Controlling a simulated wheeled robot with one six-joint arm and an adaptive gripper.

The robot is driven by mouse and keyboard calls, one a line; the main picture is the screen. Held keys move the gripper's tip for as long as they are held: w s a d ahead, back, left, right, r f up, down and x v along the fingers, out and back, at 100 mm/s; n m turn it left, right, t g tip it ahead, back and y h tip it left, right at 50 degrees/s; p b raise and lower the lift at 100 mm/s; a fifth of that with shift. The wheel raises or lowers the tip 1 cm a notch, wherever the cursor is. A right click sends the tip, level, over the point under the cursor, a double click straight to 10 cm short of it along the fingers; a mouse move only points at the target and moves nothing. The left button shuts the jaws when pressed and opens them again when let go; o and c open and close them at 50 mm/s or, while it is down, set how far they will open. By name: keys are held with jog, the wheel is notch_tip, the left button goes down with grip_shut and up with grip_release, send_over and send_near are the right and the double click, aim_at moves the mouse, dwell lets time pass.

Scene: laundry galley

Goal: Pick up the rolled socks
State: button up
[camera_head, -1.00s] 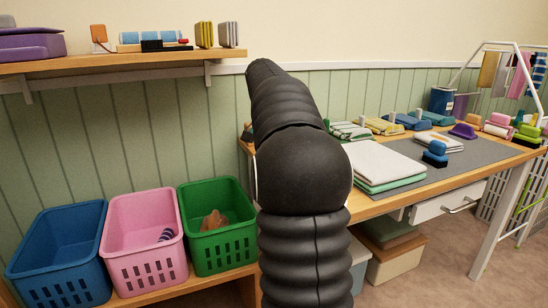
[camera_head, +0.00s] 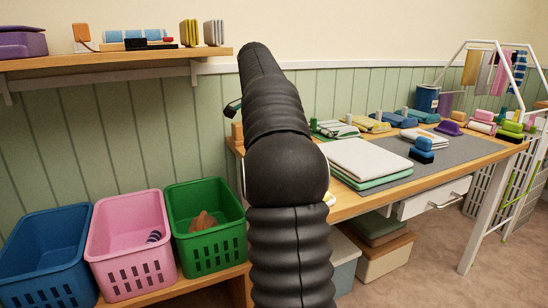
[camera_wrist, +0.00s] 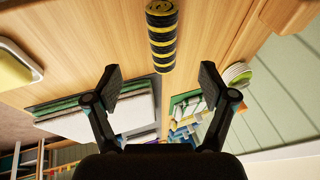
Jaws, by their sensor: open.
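A roll banded in yellow and black (camera_wrist: 162,38), which looks like the rolled socks, lies on the wooden worktop in the wrist view, at top centre. My gripper (camera_wrist: 160,75) is open, with one dark finger on each side of the picture. The roll lies beyond the fingertips, roughly in line with the gap between them, and nothing is held. In the head view the roll is not visible, and my arm covers part of the worktop's left end. A dark part of my gripper shows left of the arm.
Folded white and green cloths (camera_head: 368,160) lie on the table's grey mat (camera_head: 450,165). Blue (camera_head: 45,262), pink (camera_head: 130,262) and green (camera_head: 208,240) baskets stand at lower left. A wall shelf (camera_head: 120,62) is above. Bare wood surrounds the roll.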

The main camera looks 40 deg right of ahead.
jog(key=shift+d+b+x, duration=0.15)
jog(key=shift+b+x, duration=0.05)
jog(key=shift+x, duration=1.85)
jog(key=shift+d+b+x, duration=0.1)
jog(key=shift+b+x, duration=0.05)
jog(key=shift+x, duration=1.85)
jog(key=shift+r, duration=0.1)
jog(key=c, duration=1.3)
